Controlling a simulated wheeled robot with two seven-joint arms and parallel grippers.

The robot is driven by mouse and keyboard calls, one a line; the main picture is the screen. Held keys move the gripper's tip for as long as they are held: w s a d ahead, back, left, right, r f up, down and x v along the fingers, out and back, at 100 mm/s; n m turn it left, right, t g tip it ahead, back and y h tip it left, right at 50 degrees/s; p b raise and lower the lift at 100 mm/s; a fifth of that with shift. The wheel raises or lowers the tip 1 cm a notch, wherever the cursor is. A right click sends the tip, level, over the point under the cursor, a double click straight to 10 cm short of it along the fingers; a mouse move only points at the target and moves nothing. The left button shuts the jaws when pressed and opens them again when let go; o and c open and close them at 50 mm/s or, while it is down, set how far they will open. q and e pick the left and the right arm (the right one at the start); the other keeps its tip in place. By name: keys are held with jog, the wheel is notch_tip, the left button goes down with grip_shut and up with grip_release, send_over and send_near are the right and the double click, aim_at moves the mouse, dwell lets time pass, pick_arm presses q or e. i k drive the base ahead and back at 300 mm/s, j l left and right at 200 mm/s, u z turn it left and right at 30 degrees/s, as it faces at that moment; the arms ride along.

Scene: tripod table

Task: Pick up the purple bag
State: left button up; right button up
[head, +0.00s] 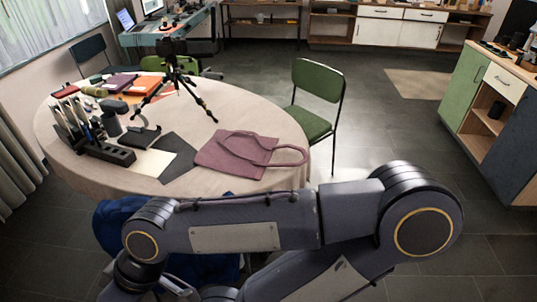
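The purple bag (232,157) lies flat on the round table (75,170), near its front right edge. Its handles (290,150) loop out to the right, toward the table's edge. One of my arms crosses the foreground, below and in front of the bag, and does not appear to touch it. Its far end bends down at the lower left, and no gripper fingers show there. Neither gripper can be made out in the head view.
A black tripod (175,75) stands on the table behind the bag. A dark flat sheet (180,155) and a black organizer (110,152) lie to the left. A green chair (318,90) stands at the right. Something blue (112,222) is partly hidden by my arm.

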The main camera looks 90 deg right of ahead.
aim_at(234, 153)
jog(key=z, duration=2.65)
jog(key=i+l+z, duration=0.2)
jog(key=i+l, duration=1.6)
